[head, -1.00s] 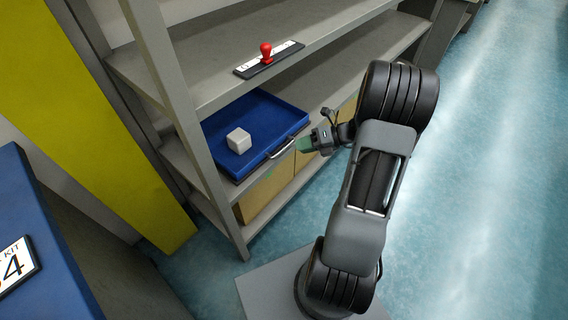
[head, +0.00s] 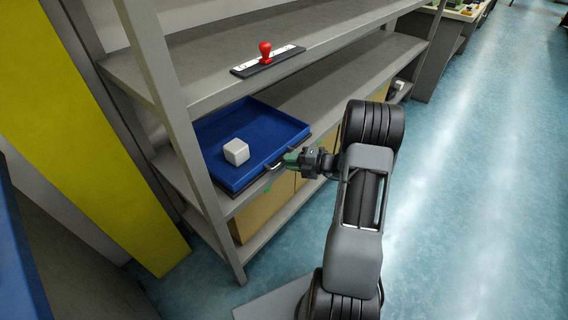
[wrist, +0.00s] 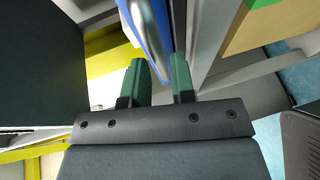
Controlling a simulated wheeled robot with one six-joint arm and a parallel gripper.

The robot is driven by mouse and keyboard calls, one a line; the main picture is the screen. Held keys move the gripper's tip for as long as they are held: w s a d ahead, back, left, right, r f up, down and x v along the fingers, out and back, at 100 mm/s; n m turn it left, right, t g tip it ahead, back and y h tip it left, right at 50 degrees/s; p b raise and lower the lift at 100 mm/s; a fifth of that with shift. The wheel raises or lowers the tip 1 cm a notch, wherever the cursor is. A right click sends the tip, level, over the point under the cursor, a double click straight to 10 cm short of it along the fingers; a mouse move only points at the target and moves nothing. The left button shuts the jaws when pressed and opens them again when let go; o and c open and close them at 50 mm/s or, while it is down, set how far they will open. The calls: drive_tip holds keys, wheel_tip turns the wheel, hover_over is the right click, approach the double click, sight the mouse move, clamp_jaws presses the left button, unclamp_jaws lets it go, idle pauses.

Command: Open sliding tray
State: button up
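The blue sliding tray (head: 262,115) sits on the middle shelf in the head view, with a white cube (head: 236,151) in it. Its silver handle (head: 271,168) is on the front edge, partly hidden by my gripper. My gripper (head: 289,160) is at the right end of the handle. In the wrist view my two green fingertips (wrist: 160,65) are apart. The tray's blue front (wrist: 152,25) and the silver handle (wrist: 143,22) run into the space between them. I cannot tell whether a finger touches the handle.
The grey shelf unit's post (head: 178,130) stands left of the tray. A red-knobbed stamp (head: 265,58) lies on the upper shelf. Cardboard boxes (head: 262,215) stand below the tray. The blue floor (head: 470,200) to the right is clear.

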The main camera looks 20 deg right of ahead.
drive_tip(key=shift+x, duration=1.4)
drive_tip(key=shift+c, duration=0.2)
clamp_jaws()
